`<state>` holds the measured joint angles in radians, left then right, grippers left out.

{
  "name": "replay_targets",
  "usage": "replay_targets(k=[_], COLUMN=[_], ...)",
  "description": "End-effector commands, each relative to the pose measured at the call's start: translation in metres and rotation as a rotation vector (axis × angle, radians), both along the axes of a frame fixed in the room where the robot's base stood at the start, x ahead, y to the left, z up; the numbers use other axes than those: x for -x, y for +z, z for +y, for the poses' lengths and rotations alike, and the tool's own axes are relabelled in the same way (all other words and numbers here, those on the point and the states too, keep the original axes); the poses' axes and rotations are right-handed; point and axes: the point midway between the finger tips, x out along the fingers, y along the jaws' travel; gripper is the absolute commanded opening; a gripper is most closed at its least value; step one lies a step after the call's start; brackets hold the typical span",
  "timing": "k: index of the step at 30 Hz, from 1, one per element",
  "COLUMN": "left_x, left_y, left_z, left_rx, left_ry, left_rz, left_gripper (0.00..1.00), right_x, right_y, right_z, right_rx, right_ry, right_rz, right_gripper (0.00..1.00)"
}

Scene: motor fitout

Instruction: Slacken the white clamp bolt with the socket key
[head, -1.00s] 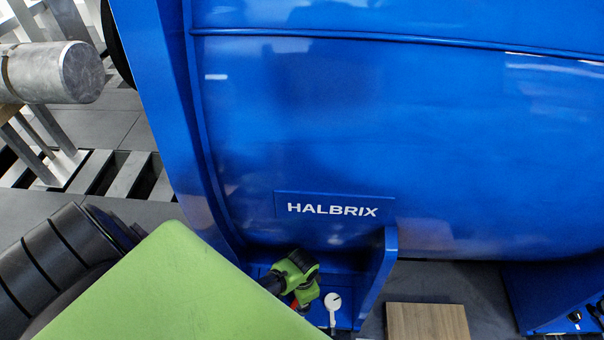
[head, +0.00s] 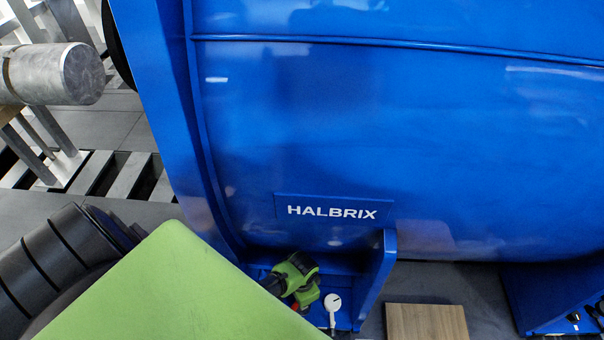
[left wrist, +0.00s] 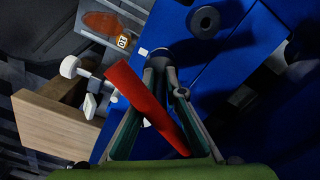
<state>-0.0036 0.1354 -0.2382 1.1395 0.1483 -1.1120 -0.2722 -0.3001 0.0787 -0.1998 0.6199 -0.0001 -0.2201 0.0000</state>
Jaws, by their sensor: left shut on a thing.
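My left gripper (head: 304,296) is low in front of the blue motor, above its foot. In the left wrist view its fingers (left wrist: 161,76) are shut on the socket key, whose red bar (left wrist: 140,100) slants across them. A dark round end (left wrist: 162,56) shows just beyond the fingertips, over the blue foot. A white round-headed part (head: 332,302) stands on the foot just right of the gripper, apart from it. It also shows in the left wrist view (left wrist: 70,66). I cannot tell a separate white clamp bolt; the socket's contact is hidden. My right gripper is out of view.
The blue motor housing (head: 400,130) fills most of the head view. A blue upright rib (head: 376,280) stands close to the gripper's right. A wooden block (head: 427,322) lies beyond it. A metal cylinder (head: 50,75) is at upper left, with floor below.

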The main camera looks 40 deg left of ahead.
Motion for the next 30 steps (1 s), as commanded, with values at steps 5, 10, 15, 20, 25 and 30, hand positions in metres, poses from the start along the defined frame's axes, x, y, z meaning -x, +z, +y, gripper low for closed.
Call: replay_targets(k=[5,10,15,20,25,30], left_x=[0.0012,-0.0005,-0.0015,-0.002,-0.0022,-0.0024], left_y=[0.002,0.0023,0.0024,0.0012,0.0035,0.0052], left_z=[0.0014,0.0015,0.0012,0.0008,0.0009,0.001], left_rx=[-0.003,-0.003,-0.002,-0.002,-0.001,-0.002], left_ry=[0.036,0.04,0.039,0.039,0.006,-0.065], left_rz=[0.003,0.0,-0.003,-0.004,-0.004,-0.004], left_gripper=[0.0,0.0,0.0,0.0,0.0,0.0], right_x=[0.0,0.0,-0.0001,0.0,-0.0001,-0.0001], right_y=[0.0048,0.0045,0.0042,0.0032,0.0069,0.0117], right_z=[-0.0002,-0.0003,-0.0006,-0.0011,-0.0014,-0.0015], right_rx=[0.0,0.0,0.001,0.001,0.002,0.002], right_ry=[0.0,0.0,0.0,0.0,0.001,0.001], right_rz=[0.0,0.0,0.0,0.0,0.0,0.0], right_gripper=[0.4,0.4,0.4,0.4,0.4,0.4])
